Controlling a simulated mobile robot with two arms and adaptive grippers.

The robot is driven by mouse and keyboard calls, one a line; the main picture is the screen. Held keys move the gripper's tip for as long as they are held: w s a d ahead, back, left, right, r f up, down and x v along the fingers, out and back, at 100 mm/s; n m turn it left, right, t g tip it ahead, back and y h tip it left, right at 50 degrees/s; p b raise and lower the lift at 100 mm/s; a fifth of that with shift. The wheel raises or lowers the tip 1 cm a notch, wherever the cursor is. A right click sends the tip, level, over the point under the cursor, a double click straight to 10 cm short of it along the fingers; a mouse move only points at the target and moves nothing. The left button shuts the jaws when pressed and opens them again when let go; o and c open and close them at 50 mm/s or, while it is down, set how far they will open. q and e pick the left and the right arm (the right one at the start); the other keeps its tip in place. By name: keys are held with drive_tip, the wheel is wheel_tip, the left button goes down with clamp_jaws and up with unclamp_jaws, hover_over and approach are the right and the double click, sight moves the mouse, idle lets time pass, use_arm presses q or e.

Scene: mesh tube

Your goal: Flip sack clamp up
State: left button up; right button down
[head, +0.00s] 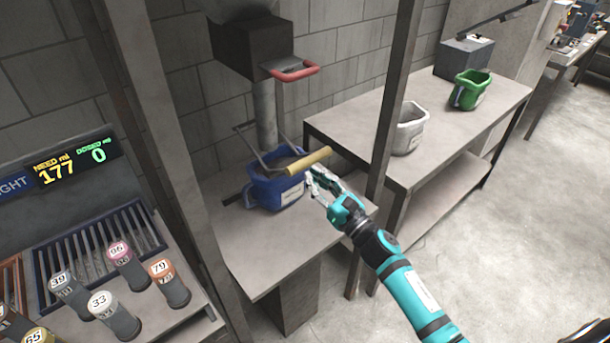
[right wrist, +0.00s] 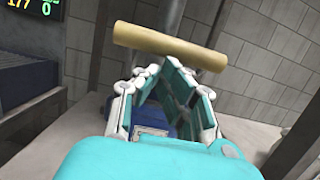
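The sack clamp is a grey metal bail frame with a tan cylindrical handle (head: 308,161). It hangs low around a blue bucket (head: 275,190) under the filling spout, with the handle on the bucket's near right side. My right gripper (head: 315,184) is just below and right of the handle, with its fingers apart and nothing visible between them. In the right wrist view the handle (right wrist: 170,46) lies crosswise beyond the fingertips; whether they touch it is unclear. The blue bucket (right wrist: 155,130) shows partly behind the fingers. My left gripper is not in view.
A red-handled lever (head: 295,72) sits above the bucket. A grey post (head: 392,110) stands close to my right arm. A side table holds a white bucket (head: 410,130) and a green bucket (head: 470,90). Several numbered weights and a display (head: 75,165) are at left.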

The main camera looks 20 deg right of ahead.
drive_tip(key=r+p, duration=0.2)
drive_tip(key=r, duration=0.2)
drive_tip(key=w+r+p, duration=0.1)
drive_tip(key=r+p, duration=0.1)
drive_tip(key=r, duration=0.2)
drive_tip(key=w+r+p, duration=0.1)
drive_tip(key=r+p, duration=0.1)
drive_tip(key=r, duration=0.2)
drive_tip(key=shift+a+r+p, duration=0.15)
drive_tip(key=shift+r+p, duration=0.1)
drive_tip(key=shift+p, duration=0.15)
drive_tip(key=shift+w+a+r, duration=0.1)
drive_tip(key=shift+w+r, duration=0.1)
drive_tip(key=shift+r, duration=0.3)
use_arm(q)
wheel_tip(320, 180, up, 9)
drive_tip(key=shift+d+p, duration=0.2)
drive_tip(key=shift+p, duration=0.1)
use_arm(e)
drive_tip(key=shift+w+r, duration=0.1)
drive_tip(key=shift+r, duration=0.1)
